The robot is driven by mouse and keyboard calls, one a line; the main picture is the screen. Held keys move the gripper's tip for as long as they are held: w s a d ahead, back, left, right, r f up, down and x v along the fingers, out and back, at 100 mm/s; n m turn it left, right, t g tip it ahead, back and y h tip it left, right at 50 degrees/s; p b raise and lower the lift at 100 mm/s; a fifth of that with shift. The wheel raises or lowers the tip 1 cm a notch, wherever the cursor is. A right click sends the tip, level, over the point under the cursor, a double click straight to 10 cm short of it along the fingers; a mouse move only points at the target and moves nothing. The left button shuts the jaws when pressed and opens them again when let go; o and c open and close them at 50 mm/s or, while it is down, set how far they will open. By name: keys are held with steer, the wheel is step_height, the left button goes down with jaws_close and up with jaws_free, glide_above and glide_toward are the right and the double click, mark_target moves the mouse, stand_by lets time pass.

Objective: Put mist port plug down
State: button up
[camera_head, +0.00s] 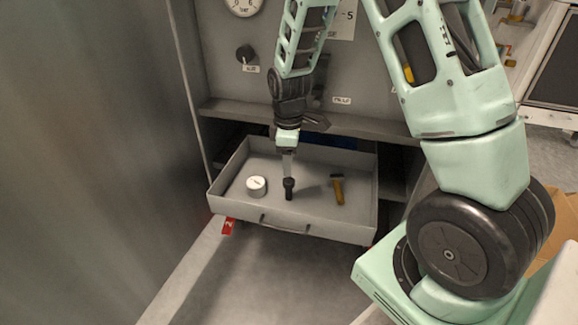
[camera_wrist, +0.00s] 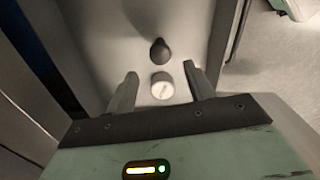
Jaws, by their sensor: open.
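A dark knob-shaped piece, which looks like the mist port plug (camera_head: 289,188), stands on the floor of an open grey drawer (camera_head: 315,230). It also shows in the wrist view (camera_wrist: 160,50), just past the fingertips. My gripper (camera_head: 288,172) points down into the drawer above the dark piece. In the wrist view my gripper (camera_wrist: 162,80) has its two fingers spread, with nothing clasped between them. The head view does not show clearly whether a fingertip touches the piece.
A grey ledge (camera_head: 340,123) and panel stand behind. A large metal wall (camera_head: 80,160) is at the left.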

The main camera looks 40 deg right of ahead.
step_height(320, 180, up, 2)
steer(key=s+a+r, duration=0.3)
steer(key=a+r, duration=0.2)
steer(key=a, duration=0.4)
steer(key=s+a+r+m, duration=0.1)
steer(key=s+a+r, duration=0.2)
steer(key=s+a, duration=0.4)
steer(key=s+a+r, duration=0.4)
steer(key=s+a, duration=0.3)
steer(key=s, duration=0.8)
steer(key=shift+m+y, duration=0.3)
steer(key=shift+m, duration=0.1)
step_height(320, 180, up, 34)
steer(key=p, duration=3.4)
steer(key=shift+f, duration=0.15)
steer(key=shift+w+a, duration=0.1)
steer(key=shift+c, duration=0.3)
